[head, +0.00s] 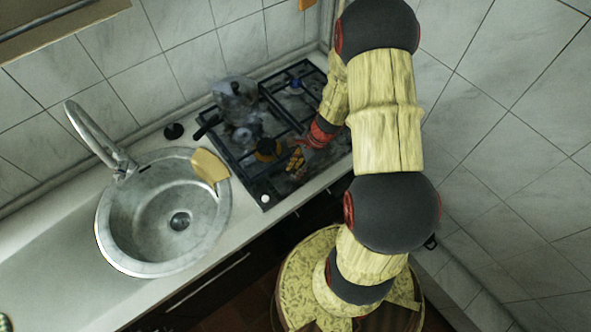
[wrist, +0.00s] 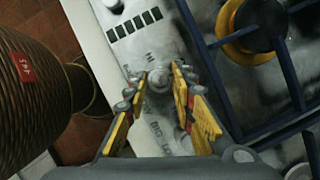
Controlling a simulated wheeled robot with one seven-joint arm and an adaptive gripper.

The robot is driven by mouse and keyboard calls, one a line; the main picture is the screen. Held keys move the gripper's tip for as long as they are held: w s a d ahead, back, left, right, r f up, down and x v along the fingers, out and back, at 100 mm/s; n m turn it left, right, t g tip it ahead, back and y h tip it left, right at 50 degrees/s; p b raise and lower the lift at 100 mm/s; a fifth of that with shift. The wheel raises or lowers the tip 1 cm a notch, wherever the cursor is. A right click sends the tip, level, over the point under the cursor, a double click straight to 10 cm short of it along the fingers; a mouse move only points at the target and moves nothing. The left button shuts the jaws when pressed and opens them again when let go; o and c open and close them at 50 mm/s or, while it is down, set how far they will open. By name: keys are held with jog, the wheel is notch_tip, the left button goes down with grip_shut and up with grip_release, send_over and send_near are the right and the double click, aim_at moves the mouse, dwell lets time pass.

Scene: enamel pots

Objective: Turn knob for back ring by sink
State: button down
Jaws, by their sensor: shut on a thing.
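The gas hob (head: 248,170) is set in the counter to the right of the sink (head: 205,225). A pale knob (head: 264,198) is at its front corner by the sink. My gripper (head: 296,160) is low over the front strip of the hob, to the right of that knob. In the wrist view my gripper (wrist: 160,86) has its yellow fingers shut on a small grey knob (wrist: 158,78), one on each side. Another knob (wrist: 112,5) shows at the top edge. I cannot tell from the markings which ring the held knob serves.
A metal pot (head: 236,92) with a dark handle stands on the back of the hob by the sink. Dark grates and a burner with a brass-coloured ring (wrist: 238,45) lie beside my fingers. A yellow cloth or sponge (head: 210,167) is on the sink rim. Tiled walls enclose the corner.

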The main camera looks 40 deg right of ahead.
dwell(0.4)
jog(key=c, duration=1.6)
grip_release()
jog(key=shift+o, duration=0.5)
jog(key=v, duration=1.2)
